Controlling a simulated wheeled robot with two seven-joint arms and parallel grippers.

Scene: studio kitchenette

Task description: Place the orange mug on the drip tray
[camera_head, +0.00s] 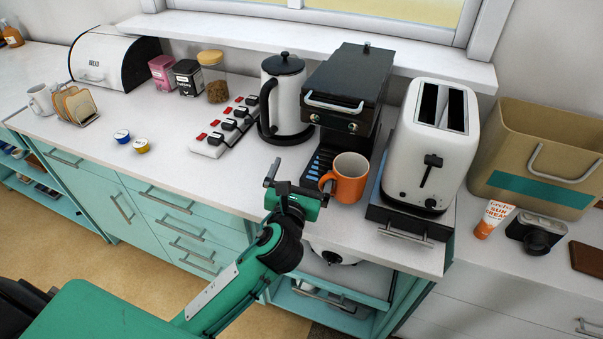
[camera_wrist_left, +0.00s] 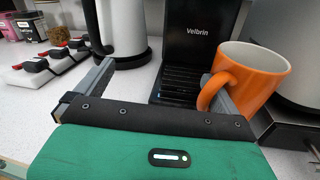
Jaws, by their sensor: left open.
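The orange mug (camera_head: 350,180) stands upright at the front right of the coffee machine, its handle facing left. It also shows at the right of the left wrist view (camera_wrist_left: 258,72). The dark slatted drip tray (camera_head: 317,165) lies at the foot of the machine, partly hidden by the mug; it also shows in the wrist view (camera_wrist_left: 178,88). I cannot tell whether the mug's base touches it. My left gripper (camera_head: 299,178) is open at the mug's left; its right finger overlaps the handle in the wrist view (camera_wrist_left: 163,75), contact unclear. My right gripper is not in view.
The black coffee machine (camera_head: 345,85) stands behind the mug. A white toaster (camera_head: 432,140) is close on the right, and a white kettle (camera_head: 284,105) and a power strip (camera_head: 225,128) are on the left. The counter's front left is mostly clear.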

